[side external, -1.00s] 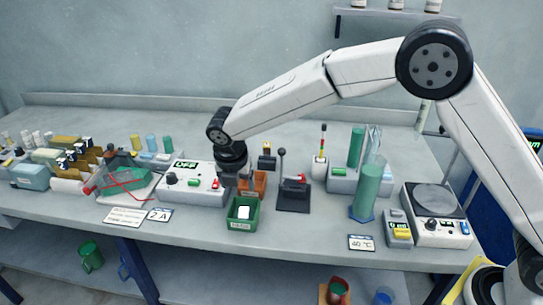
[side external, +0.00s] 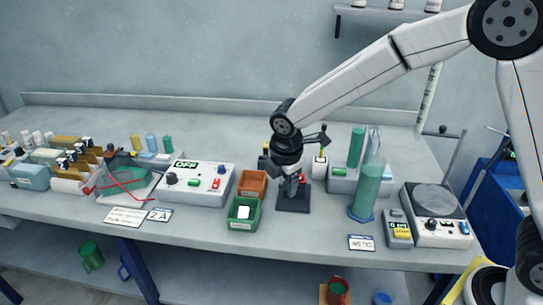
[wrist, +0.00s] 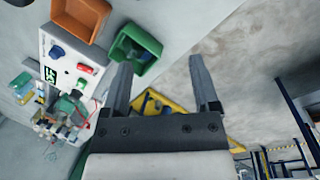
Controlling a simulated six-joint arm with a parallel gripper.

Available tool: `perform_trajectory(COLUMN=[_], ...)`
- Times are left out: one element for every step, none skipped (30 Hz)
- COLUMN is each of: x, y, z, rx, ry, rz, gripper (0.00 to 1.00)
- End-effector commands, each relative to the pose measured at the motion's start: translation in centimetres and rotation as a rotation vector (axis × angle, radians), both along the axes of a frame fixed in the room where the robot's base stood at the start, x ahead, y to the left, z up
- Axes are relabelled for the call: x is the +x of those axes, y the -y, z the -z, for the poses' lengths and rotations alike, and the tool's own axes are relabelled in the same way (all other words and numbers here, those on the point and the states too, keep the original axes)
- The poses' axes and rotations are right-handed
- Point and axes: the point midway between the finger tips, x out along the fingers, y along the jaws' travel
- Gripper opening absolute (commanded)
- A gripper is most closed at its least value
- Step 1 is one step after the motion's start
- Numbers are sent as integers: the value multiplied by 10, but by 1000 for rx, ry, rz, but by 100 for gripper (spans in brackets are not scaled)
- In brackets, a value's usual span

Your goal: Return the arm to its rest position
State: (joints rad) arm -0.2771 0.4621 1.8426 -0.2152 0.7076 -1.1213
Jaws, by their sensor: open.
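My gripper (wrist: 162,88) shows in the wrist view with its two fingers spread apart and nothing between them.
A power supply reading OFF (side external: 197,182) is further left. A tall green-filled cylinder (side external: 368,184) and a hotplate (side external: 436,212) stand to the right.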

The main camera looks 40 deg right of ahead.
Motion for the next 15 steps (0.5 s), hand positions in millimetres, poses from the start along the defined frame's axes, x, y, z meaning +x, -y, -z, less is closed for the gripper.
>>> perform_trajectory(x=[-11,-16,-24,-30,-36,-44,-51,-57,-66,-72,-79,-88,-95,-102,-112], y=[11,16,23,27,33,39,43,48,54,58,62,67,71,75,79], z=[-1,-1,-1,-1,-1,0,0,0,1,1,2,3,3,4,5], rx=[27,43,63,80,96,115,132,147,167,183,198,217,233,247,266], ry=[7,14,20,26,30,36,42,47,52,57,61,68,73,78,82], rz=[95,152,229,286,344,421,479,539,615,673,734,811,870,929,1008], gripper=[78,78,78,78,78,78,78,78,78,78,78,78,78,78,78])
